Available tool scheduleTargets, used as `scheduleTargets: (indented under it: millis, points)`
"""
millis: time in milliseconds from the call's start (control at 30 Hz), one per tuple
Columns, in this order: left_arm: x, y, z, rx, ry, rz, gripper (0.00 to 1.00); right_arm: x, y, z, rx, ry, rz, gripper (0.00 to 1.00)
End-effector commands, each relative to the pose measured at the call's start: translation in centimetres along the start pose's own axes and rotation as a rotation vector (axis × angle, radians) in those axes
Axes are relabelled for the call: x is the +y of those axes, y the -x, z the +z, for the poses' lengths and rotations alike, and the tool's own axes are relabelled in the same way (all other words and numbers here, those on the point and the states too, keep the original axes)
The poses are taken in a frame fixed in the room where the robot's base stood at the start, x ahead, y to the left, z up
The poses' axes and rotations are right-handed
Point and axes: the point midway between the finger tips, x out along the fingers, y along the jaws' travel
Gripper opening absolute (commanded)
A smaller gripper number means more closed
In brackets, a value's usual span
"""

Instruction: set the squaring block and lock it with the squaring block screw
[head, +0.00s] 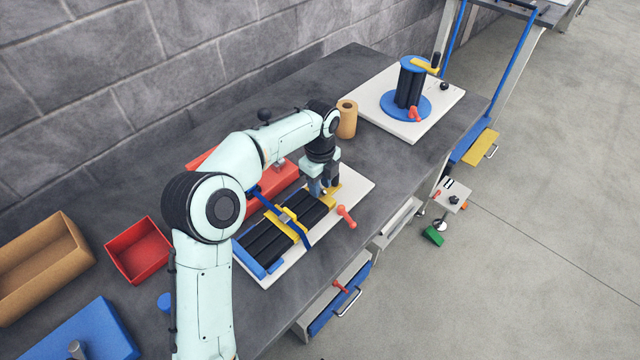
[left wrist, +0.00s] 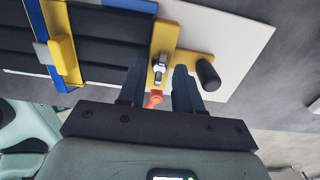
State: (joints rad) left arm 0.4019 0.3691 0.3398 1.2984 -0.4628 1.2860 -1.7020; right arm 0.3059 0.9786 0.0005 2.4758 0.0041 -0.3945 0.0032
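A yellow block, which looks like the squaring block (head: 329,196), stands at the right end of the black strips (head: 265,241) on a white board (head: 355,180). In the left wrist view the yellow block (left wrist: 165,38) lies across the strip ends. A silver screw (left wrist: 159,65) shows at its lower end, beside a yellow plate with a black knob (left wrist: 208,74). My left gripper (left wrist: 160,88) is open and points at the screw. Its fingers are apart with nothing gripped; whether they touch the screw I cannot tell. My right gripper is out of view.
A red handle (head: 346,216) sticks out at the board's front edge. A yellow clamp (head: 284,224) and blue strap (head: 303,234) cross the strips. A red bin (head: 138,250), tan cylinder (head: 347,119) and blue reel (head: 405,100) stand around.

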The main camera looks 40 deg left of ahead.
Motion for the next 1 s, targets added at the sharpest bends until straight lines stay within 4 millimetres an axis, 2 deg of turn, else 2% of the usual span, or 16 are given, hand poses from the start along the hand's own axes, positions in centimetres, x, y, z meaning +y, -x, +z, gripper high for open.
scheduleTargets:
  millis: [233,267,333,367,733,1000]
  points:
    - [0.0,-0.1,0.0,0.000,0.000,0.001,0.34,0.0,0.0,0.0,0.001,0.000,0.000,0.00]
    - [0.0,-0.1,0.0,0.000,0.000,0.001,0.28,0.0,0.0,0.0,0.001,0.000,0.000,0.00]
    - [0.0,-0.1,0.0,0.000,0.000,0.001,0.05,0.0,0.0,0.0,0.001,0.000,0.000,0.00]
    - [0.0,-0.1,0.0,0.000,0.001,0.001,0.00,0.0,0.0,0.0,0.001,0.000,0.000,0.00]
    - [0.0,0.0,0.0,0.000,0.027,0.002,0.00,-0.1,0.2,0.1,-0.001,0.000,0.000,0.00]
    - [0.0,0.2,0.0,0.000,0.169,0.001,0.00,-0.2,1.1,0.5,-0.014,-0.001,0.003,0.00]
